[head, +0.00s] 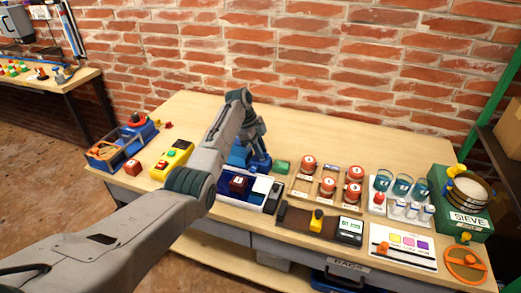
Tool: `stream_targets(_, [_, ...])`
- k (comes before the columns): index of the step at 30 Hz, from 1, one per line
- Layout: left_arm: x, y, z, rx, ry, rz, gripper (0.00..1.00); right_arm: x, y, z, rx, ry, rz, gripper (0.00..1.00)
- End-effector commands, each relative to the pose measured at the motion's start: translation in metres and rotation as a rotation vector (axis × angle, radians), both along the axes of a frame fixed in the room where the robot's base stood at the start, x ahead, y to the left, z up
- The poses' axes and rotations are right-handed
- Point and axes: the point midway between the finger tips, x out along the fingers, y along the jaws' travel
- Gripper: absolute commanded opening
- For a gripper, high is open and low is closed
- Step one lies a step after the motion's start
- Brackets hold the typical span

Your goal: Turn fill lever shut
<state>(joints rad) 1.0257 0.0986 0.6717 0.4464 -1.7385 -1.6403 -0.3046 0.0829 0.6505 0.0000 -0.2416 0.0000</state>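My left arm comes in from the lower left and bends over the table. Its gripper (259,158) points down at a blue device (239,156) near the back middle of the table, which the arm partly hides. The fingers are small and dark here, so I cannot tell whether they are open or touching anything. No fill lever can be made out for certain; one at the blue device may be hidden by the arm. My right gripper is out of view.
The wooden table (185,113) stands against a brick wall. A blue-and-white tray (262,188) holds a dark red cube. Red-topped jars (327,187), a green SIEVE box (463,222) and an orange wheel (465,264) lie to the right. A yellow button box (172,158) is left.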

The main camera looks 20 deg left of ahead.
Motion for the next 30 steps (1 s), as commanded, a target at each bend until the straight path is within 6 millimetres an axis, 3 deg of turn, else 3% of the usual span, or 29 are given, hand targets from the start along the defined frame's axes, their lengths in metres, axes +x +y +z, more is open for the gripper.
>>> stream_targets(2, [0.0,0.0,0.0,0.0,0.0,0.0,0.34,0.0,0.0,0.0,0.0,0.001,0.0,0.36])
stream_targets(14, [0.001,0.003,0.007,0.0,-0.002,0.002,0.35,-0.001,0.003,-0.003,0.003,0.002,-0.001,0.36])
stream_targets(30, [0.003,0.039,0.092,0.0,-0.001,0.002,0.35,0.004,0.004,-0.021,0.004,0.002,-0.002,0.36])
